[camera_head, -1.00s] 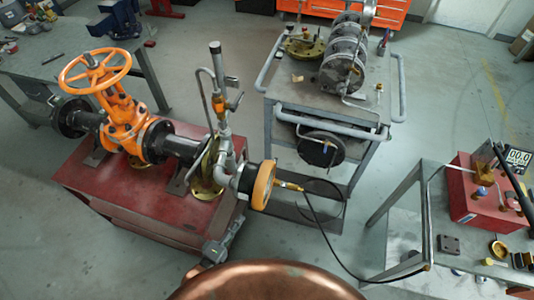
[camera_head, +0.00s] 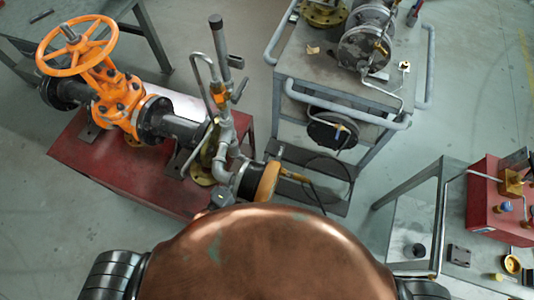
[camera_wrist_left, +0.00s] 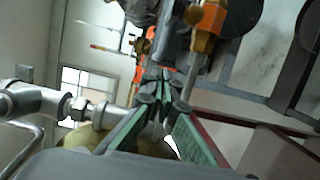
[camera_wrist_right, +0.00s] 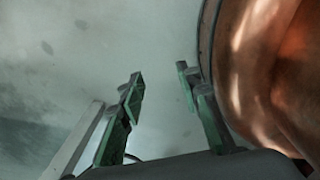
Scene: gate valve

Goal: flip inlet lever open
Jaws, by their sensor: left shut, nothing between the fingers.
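An upright grey pipe assembly (camera_head: 222,130) stands at the right end of the red stand. A small orange fitting (camera_head: 219,99) sits partway up it, with a short grey lever (camera_head: 240,90) angled up to the right beside it. I cannot tell for certain that this is the inlet lever. My left gripper (camera_wrist_left: 160,90) is shut and empty, with its green-padded fingertips together close to pipe fittings (camera_wrist_left: 95,112). Contact cannot be told. My right gripper (camera_wrist_right: 160,74) is open and empty over the floor. Neither gripper shows in the head view.
An orange handwheel valve (camera_head: 115,95) is on the red stand (camera_head: 95,165). A round orange-rimmed gauge (camera_head: 267,180) sticks out right of the pipes. A grey cart (camera_head: 372,112) stands behind, and a bench with a red box (camera_head: 483,200) is at the right.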

